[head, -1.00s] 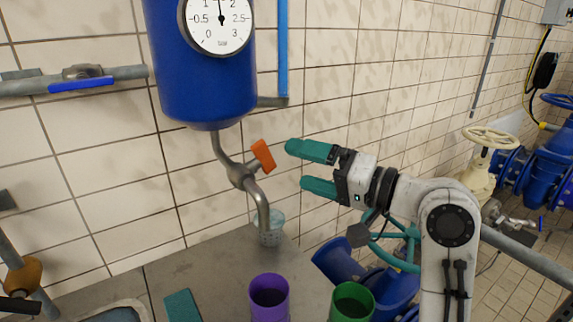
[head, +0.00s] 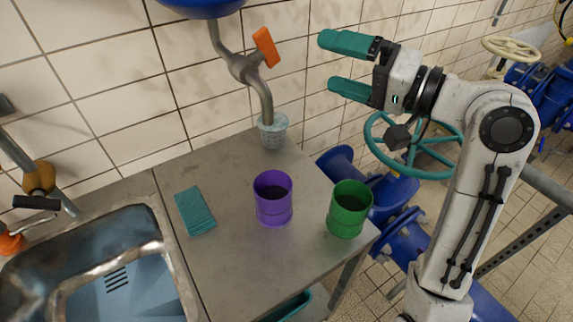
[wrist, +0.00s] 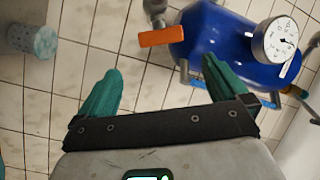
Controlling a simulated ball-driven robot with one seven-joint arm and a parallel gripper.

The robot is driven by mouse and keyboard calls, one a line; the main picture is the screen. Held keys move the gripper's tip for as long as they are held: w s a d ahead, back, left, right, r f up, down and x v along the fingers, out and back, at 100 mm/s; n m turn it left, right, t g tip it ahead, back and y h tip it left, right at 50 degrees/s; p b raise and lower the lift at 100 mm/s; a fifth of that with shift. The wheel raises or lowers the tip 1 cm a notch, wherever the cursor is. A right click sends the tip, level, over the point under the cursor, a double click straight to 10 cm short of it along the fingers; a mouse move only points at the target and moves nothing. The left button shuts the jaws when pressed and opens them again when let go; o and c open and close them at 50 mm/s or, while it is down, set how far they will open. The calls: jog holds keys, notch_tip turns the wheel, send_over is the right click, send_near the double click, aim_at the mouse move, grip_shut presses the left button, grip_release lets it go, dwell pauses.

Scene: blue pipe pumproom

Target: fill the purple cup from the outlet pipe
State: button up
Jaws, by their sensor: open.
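The purple cup (head: 273,199) stands upright on the grey steel counter, with its dark inside visible. My gripper (head: 325,62) is open and empty, with teal fingers pointing left. It is in the air to the right of the orange handle and apart from it, above the counter.
A green cup (head: 349,208) stands right of the purple cup near the counter's right edge. A teal cloth (head: 195,211) lies to the left. A sink (head: 120,268) is at lower left. A teal handwheel (head: 420,143) and blue pipes are below my arm. The counter's front middle is clear.

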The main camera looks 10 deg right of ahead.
aim_at(275, 47)
dwell(0.4)
jog(key=shift+d+r+p, duration=0.15)
jog(key=shift+r+p, duration=0.1)
jog(key=shift+p, duration=0.7)
jog(key=p+x, duration=0.1)
jog(key=x, duration=1)
jog(key=shift+f+p, duration=0.15)
jog(key=shift+p, duration=0.25)
